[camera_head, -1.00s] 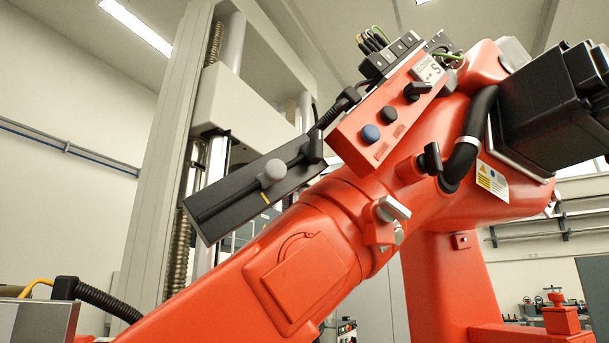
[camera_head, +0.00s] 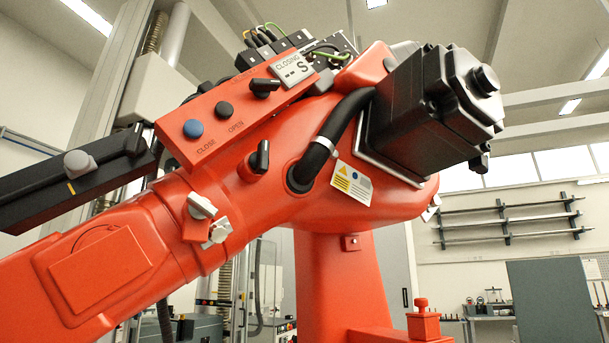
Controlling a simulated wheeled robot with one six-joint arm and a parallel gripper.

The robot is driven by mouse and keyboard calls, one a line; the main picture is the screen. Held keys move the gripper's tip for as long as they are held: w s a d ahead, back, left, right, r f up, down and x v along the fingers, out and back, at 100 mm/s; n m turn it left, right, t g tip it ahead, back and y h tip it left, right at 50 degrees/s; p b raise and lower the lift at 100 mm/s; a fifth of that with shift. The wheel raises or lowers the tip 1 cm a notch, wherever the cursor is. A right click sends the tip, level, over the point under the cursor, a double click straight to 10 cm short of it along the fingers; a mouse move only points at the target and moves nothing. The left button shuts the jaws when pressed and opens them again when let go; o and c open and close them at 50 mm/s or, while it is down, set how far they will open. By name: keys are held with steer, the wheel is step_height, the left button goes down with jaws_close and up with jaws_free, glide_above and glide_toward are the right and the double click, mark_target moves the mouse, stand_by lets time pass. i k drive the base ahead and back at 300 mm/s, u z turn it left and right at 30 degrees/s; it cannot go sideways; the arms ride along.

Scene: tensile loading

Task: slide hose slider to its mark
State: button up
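The slider (camera_head: 78,162) is a round grey knob on a long black rail housing (camera_head: 35,197), at the left of the head view. I take it to be the hose slider. A short yellow mark (camera_head: 72,188) shows on the rail's front face, just below the knob and slightly to its left. The rail leans up to the right and meets a red control panel (camera_head: 215,140). A black connector (camera_head: 132,142) sits at the rail's upper right end. My gripper is not in view.
A big red arm (camera_head: 150,250) with a black motor (camera_head: 435,105) fills the middle. Shelves (camera_head: 510,215) stand far right.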

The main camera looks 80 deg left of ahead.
mark_target(77, 162)
steer(key=z, duration=0.5)
steer(key=k, duration=0.95)
steer(key=u, duration=0.65)
